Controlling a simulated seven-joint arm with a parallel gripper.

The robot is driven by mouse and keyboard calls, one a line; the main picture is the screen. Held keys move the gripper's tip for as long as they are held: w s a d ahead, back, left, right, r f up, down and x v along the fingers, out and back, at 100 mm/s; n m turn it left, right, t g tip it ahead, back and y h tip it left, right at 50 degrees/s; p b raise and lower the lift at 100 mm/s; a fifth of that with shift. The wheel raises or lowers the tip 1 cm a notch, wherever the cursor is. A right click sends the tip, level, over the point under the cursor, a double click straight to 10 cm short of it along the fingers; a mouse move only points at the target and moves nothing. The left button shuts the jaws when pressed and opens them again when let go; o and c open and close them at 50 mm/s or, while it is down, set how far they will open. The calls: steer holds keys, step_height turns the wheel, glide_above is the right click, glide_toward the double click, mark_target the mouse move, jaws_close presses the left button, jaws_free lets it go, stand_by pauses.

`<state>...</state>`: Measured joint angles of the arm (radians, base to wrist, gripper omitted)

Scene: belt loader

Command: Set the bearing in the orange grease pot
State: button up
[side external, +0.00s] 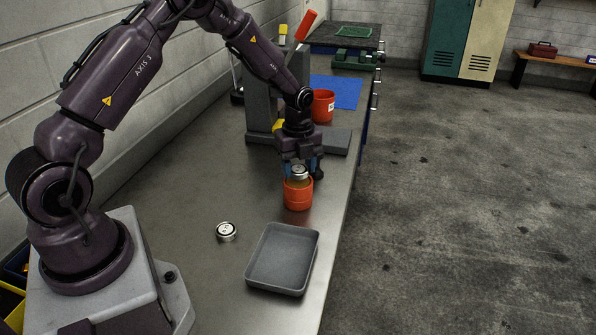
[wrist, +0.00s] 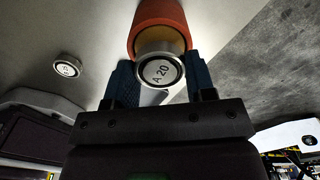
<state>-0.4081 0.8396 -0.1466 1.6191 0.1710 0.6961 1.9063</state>
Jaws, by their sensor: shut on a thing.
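A silver bearing (side external: 299,171) is held between the blue fingertips of my gripper (side external: 300,174). In the wrist view the bearing (wrist: 160,72) shows its end face marked "A 20", with a fingertip on either side. An orange grease pot (side external: 298,196) stands upright on the bench right below my gripper, with tan grease showing at its mouth. The pot (wrist: 160,18) also shows behind the bearing in the wrist view. The bearing is at or just above the pot's rim. I cannot tell whether it touches the pot.
Another silver bearing (side external: 226,231) lies on the bench (side external: 185,195), left of an empty grey tray (side external: 255,277). A grey machine stand (side external: 261,95) rises behind my gripper.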

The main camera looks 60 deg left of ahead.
steer(key=shift+f, duration=0.8)
steer(key=shift+f, duration=0.1)
steer(key=shift+f, duration=0.65)
steer(key=o, duration=1)
steer(key=shift+s+a, duration=0.1)
steer(key=shift+s, duration=0.1)
steer(key=shift+c, duration=0.2)
step_height(320, 180, up, 13)
step_height(320, 180, up, 9)
steer(key=n+t, duration=0.1)
steer(key=n, duration=0.4)
glide_above(296, 169)
steer(key=s+d, duration=0.4)
steer(key=d, duration=0.1)
steer(key=s+d+r+n+t, duration=0.1)
steer(key=s+d+r+n, duration=0.1)
steer(key=s+n, duration=0.3)
steer(key=s+d+r+n+t, duration=0.2)
steer(key=s+d+r+n, duration=0.1)
steer(key=s+n, duration=0.2)
steer(key=s+d+r+n+t, duration=0.1)
steer(key=s+d+r+n, duration=0.1)
steer(key=s, duration=0.7)
steer(key=d+n, duration=0.1)
steer(key=n, duration=0.1)
steer(key=shift+d+r+n+t, duration=0.25)
steer(key=shift+n+t, duration=0.05)
steer(key=shift+n, duration=0.1)
